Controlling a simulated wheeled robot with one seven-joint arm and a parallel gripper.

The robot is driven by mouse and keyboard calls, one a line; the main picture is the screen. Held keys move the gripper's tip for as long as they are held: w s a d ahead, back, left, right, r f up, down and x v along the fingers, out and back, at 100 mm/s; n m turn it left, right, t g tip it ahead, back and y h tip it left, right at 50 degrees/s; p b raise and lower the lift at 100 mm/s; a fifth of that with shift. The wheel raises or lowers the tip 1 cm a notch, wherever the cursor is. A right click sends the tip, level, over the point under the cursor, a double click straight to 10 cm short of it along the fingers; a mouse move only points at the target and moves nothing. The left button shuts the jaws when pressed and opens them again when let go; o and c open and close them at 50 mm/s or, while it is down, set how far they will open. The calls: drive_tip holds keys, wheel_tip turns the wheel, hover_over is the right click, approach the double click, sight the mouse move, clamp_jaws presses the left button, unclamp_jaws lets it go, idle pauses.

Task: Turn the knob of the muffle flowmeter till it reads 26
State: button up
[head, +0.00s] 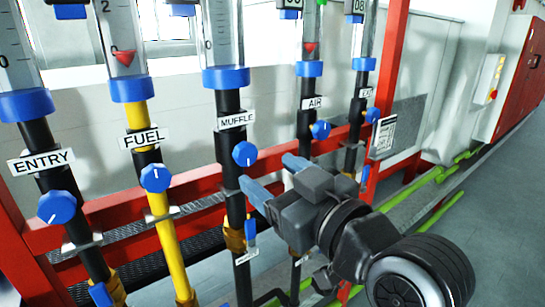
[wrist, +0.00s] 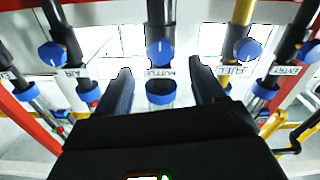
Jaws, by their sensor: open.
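The muffle flowmeter's blue knob (head: 245,154) sits on a black pipe just below the white MUFFLE label (head: 236,121). A short white mark on the knob stands about upright. Above are the blue collar (head: 226,78) and clear tube (head: 222,35); no float shows and the tube's top is cut off, so I cannot read it. My gripper (head: 271,176) is open and empty, in front of and slightly below right of the knob. In the wrist view, the knob (wrist: 160,52) appears between and beyond the fingers (wrist: 158,72), apart from them.
The fuel knob (head: 155,178) and entry knob (head: 57,207) are left of the muffle pipe; the air knob (head: 320,130) is right. A red rail (head: 110,212) runs behind the pipes. A small blue valve handle (head: 251,229) sits below the muffle knob. Floor at right is clear.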

sight(248, 156)
drive_tip(key=p+x, duration=0.1)
drive_tip(key=x, duration=0.6)
drive_tip(key=shift+w+a+r+p, duration=0.2)
drive_tip(key=shift+w+p, duration=0.15)
drive_tip(key=c, duration=1.1)
